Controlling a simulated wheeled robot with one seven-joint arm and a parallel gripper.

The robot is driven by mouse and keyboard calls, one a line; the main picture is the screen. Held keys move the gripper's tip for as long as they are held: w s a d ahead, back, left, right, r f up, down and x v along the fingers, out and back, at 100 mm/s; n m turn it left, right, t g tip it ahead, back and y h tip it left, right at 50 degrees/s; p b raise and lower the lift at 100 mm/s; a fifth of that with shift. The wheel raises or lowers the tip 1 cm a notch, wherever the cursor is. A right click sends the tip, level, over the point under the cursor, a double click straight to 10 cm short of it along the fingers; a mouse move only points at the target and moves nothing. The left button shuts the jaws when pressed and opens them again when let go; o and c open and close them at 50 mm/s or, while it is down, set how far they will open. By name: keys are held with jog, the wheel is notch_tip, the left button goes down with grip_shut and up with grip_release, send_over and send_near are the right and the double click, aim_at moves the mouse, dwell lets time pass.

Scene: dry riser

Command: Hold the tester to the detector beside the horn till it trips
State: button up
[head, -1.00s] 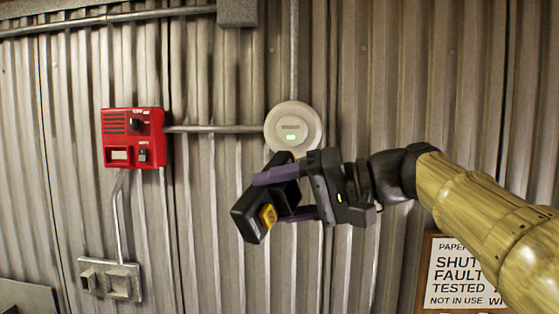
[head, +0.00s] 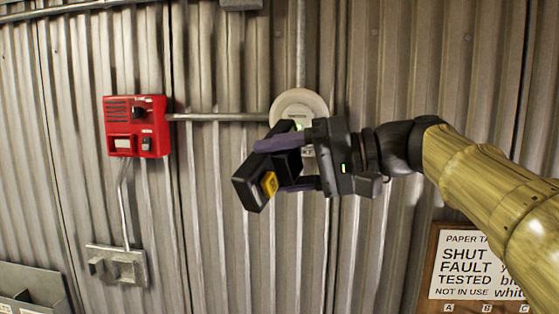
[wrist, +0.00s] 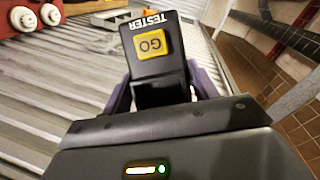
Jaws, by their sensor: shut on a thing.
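My gripper (head: 287,166) is shut on the tester (head: 250,191), a black box with a yellow button. In the wrist view the tester (wrist: 150,78) sits between the purple fingers, with "TESTER" and a yellow "GO" showing. The detector (head: 287,103) is a round white disc on the corrugated wall. My gripper and the tester cover its lower part, and a bit of green light shows at their edge. The tester's upper end overlaps the detector in the head view; I cannot tell whether they touch. The red box (head: 137,126), perhaps the horn, is on the wall to the left.
A conduit (head: 220,117) joins the red box and the detector. A framed paper-tag sign (head: 465,265) hangs lower right. Bare wall lies below the tester.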

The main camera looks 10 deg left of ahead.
aim_at(271, 172)
jog(key=shift+w+a+r+p, duration=0.1)
jog(key=shift+w+r+p, duration=0.1)
jog(key=shift+w+p, duration=1.3)
jog(key=shift+w+f, duration=0.15)
jog(key=shift+w, duration=0.8)
jog(key=shift+a, duration=0.1)
jog(key=shift+s+f+b, duration=0.15)
jog(key=shift+s+b, duration=0.8)
jog(key=shift+s, duration=0.15)
jog(key=shift+s+d+b, duration=0.15)
jog(key=shift+s+b, duration=0.75)
jog(key=shift+s, duration=0.6)
jog(key=shift+s+d+b, duration=0.1)
jog(key=shift+s+b, duration=0.75)
jog(key=shift+s, duration=0.6)
jog(key=shift+w, duration=0.1)
